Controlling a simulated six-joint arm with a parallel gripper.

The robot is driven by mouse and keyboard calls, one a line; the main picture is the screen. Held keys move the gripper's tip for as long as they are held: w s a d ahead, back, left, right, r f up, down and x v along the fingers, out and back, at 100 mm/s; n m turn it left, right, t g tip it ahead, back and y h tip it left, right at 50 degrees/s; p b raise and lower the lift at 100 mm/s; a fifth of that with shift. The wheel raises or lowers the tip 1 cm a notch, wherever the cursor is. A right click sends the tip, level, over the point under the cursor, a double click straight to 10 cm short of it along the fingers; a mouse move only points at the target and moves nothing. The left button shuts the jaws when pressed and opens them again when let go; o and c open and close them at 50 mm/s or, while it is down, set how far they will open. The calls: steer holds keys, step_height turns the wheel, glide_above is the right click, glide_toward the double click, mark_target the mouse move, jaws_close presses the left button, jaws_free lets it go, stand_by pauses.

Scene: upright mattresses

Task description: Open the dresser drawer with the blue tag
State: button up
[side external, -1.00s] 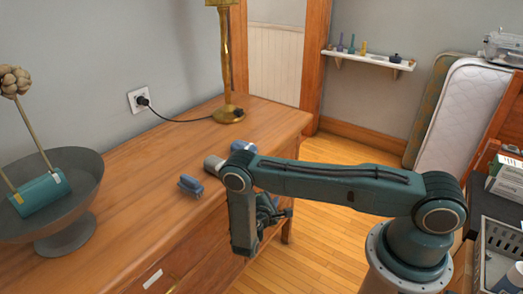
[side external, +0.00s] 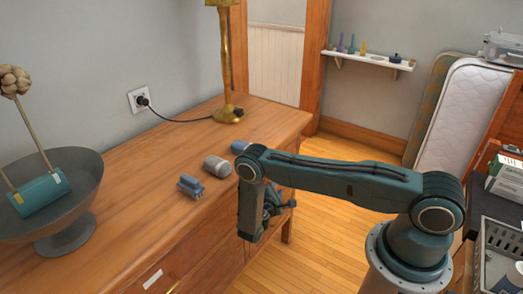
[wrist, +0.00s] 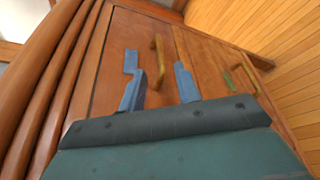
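The wooden dresser (side external: 120,235) fills the left of the side view; its drawer fronts show in the wrist view. There, a brass handle (wrist: 155,45) stands on one drawer front. A small blue patch (wrist: 130,60) just left of this handle appears to be the blue tag, partly overlapped by my left finger. My gripper (wrist: 160,68) is open, its two blue fingers apart, one on each side of the handle in the picture. I cannot tell whether they touch it. In the side view my gripper is mostly hidden behind my wrist, close to the dresser front.
A second handle (wrist: 246,78) with a green tag (wrist: 228,82) is to the right. A white tag (side external: 152,279) marks another drawer. On top stand a bowl (side external: 62,232), a blue object (side external: 190,186), a grey cylinder (side external: 217,166) and a lamp (side external: 228,113).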

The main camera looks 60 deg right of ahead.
steer(key=shift+x, duration=3.75)
jaws_close()
